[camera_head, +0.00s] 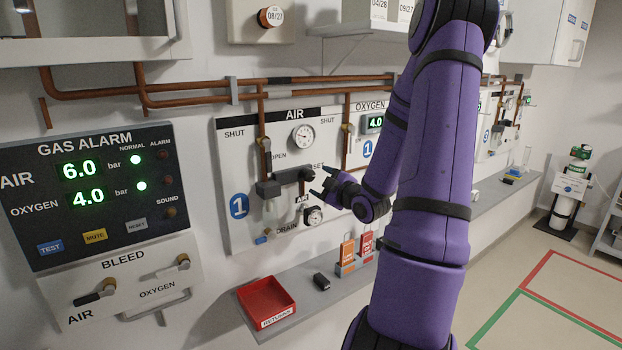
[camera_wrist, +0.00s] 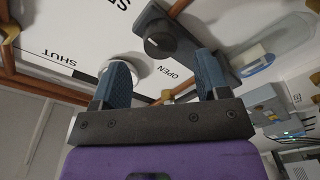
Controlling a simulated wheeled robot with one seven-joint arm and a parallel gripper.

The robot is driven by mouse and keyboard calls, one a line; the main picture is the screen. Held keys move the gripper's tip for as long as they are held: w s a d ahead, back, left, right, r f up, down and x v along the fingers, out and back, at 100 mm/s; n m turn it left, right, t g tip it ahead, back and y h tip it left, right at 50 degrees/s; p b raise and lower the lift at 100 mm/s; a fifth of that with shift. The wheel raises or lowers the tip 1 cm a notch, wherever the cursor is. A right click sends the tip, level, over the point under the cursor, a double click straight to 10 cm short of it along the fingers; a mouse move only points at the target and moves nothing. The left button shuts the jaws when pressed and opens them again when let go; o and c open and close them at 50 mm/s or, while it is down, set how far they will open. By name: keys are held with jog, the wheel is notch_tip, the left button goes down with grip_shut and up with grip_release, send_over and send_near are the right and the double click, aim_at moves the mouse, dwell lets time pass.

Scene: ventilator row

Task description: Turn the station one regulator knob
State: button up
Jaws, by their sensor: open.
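The station one AIR panel (camera_head: 235,165) is on the wall in the head view, marked with a blue 1. Its dark regulator body (camera_head: 270,188) has a dark knob (camera_head: 305,174) facing right, beside the SET label. My gripper (camera_head: 320,182) is open and empty, just right of the knob and apart from it. In the wrist view, the fingers of my gripper (camera_wrist: 162,75) are spread, and the round knob (camera_wrist: 160,44) on the grey regulator body shows beyond them. Nothing is between the fingers.
Copper pipes (camera_head: 180,98) run along the wall. A shelf (camera_head: 300,312) below bears a red tray (camera_head: 242,309) and tag holders. A gas alarm panel (camera_head: 75,235) is at left.

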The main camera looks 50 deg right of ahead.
aim_at(311, 177)
jog(key=shift+w+d, duration=0.2)
jog(key=shift+w, duration=1.05)
jog(key=shift+w+d, duration=0.2)
jog(key=shift+w, duration=1.05)
jog(key=c, duration=0.9)
jog(key=shift+c, duration=0.2)
